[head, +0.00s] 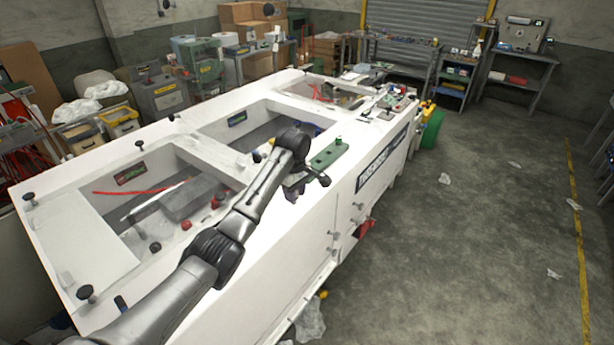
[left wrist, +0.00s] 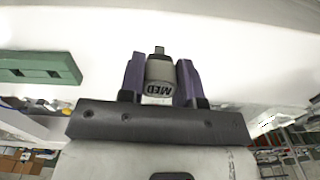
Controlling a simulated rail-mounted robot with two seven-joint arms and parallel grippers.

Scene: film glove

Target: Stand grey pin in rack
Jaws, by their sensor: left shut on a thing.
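My left gripper (head: 304,184) is above the white cabinet top, just in front of the green rack (head: 328,154). In the left wrist view its purple fingers (left wrist: 160,78) are shut on the grey pin (left wrist: 159,70). The pin is a light grey body with a narrower dark tip and dark "MED" lettering. The fingers hide its sides. In the head view the pin cannot be made out clearly. The rack is a green block with dark openings; its end also shows at the left of the left wrist view (left wrist: 40,68), apart from the pin. My right gripper is not in view.
The white cabinet (head: 290,255) has open, glass-like wells holding red and dark items on the left. Small black knobs (head: 86,292) stand on its edges. More small items lie at its far right end (head: 395,100). The floor at right is mostly clear.

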